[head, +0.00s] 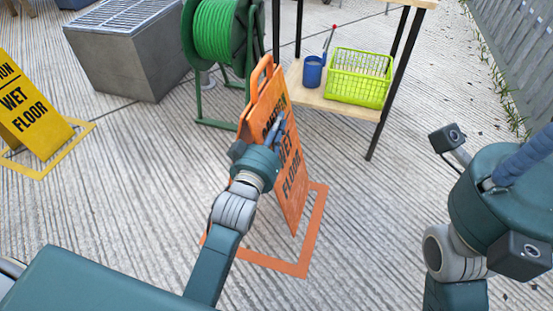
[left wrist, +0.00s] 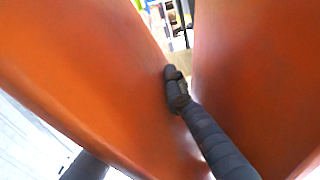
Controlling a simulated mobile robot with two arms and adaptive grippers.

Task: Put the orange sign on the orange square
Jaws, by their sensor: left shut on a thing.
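The orange sign (head: 290,168), a folding "wet floor" board with a handle on top, is in the middle of the head view, leaning in the picture. Its lower end overlaps the orange square (head: 286,265), an outline on the ground, partly hidden by the sign and my arm. I cannot tell whether the sign touches the ground. My left gripper (head: 277,128) is shut on the sign's side edge. In the left wrist view, one dark finger (left wrist: 180,92) lies between two orange panels (left wrist: 95,75). My right gripper (head: 530,150) is partly visible at the right; its fingertips are cut off.
A yellow wet floor sign (head: 30,105) stands on a yellow outline (head: 70,148) at the left. A grey metal box (head: 130,65), a green hose reel (head: 213,30) and a shelf (head: 305,90) with a blue cup (head: 313,72) and green basket (head: 358,85) stand behind. Ground at centre right is clear.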

